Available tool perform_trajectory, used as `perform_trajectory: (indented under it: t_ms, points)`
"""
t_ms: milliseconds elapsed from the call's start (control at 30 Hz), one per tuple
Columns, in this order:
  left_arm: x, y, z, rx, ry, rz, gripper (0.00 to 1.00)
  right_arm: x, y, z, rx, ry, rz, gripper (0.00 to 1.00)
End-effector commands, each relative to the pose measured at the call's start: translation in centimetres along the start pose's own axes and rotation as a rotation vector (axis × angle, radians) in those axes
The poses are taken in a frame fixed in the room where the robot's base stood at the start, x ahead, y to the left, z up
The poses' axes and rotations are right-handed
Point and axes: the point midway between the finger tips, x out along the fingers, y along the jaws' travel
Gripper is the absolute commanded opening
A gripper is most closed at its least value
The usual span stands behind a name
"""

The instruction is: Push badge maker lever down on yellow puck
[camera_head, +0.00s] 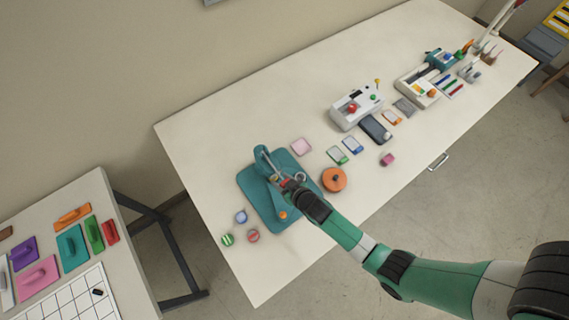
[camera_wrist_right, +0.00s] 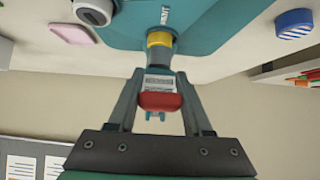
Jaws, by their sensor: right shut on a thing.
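The teal badge maker (camera_head: 262,203) stands near the left end of the white table, and its teal body also shows in the right wrist view (camera_wrist_right: 220,28). My right gripper (camera_head: 285,182) is at the machine's upright part. In the right wrist view, my right gripper (camera_wrist_right: 161,78) has its fingers on both sides of a red-ended piece (camera_wrist_right: 160,101), which looks like the lever's grip, and is shut on it. A yellow piece (camera_wrist_right: 159,39), perhaps the yellow puck, sits beyond it on a grey cylinder. The arm partly hides the machine in the head view. My left gripper is out of view.
An orange round case (camera_head: 334,180) stands right of the machine, and a pink pad (camera_head: 301,147) lies behind it. Small round badges (camera_head: 241,217) lie at its left. A white device (camera_head: 356,107) and cards stand further right. A side table (camera_head: 75,275) is at lower left.

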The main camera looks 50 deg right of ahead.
Motion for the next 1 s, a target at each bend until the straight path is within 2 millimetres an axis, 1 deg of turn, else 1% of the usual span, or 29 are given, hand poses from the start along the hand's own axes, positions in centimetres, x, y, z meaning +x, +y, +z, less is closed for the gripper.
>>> perform_trajectory:
  t_ms: [300, 333, 467, 500, 733, 833, 933, 1000]
  points:
    - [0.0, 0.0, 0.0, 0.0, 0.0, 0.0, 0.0, 0.1, 0.0, 0.1, 0.0, -0.003, 0.001, 0.0]
    - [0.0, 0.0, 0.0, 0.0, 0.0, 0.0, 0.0, 0.1, 0.0, 0.1, 0.0, -0.003, 0.001, 0.53]
    - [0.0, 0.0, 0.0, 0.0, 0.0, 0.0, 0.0, 0.1, 0.0, 0.1, 0.0, -0.003, 0.001, 0.77]
    - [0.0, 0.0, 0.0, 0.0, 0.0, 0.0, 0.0, 0.1, 0.0, 0.0, 0.0, -0.002, 0.001, 0.8]
    - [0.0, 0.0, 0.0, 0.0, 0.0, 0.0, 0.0, 0.0, 0.0, 0.0, 0.0, -0.001, 0.001, 0.8]
    - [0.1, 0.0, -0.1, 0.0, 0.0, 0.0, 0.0, -0.3, 0.0, -0.1, 0.0, -0.001, 0.0, 0.8]
    - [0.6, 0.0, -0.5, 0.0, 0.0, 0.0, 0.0, -1.6, 0.0, -0.1, -0.001, -0.002, 0.0, 0.8]
    - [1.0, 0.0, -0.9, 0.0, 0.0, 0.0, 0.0, -3.0, 0.0, -0.2, -0.001, -0.002, 0.0, 0.8]
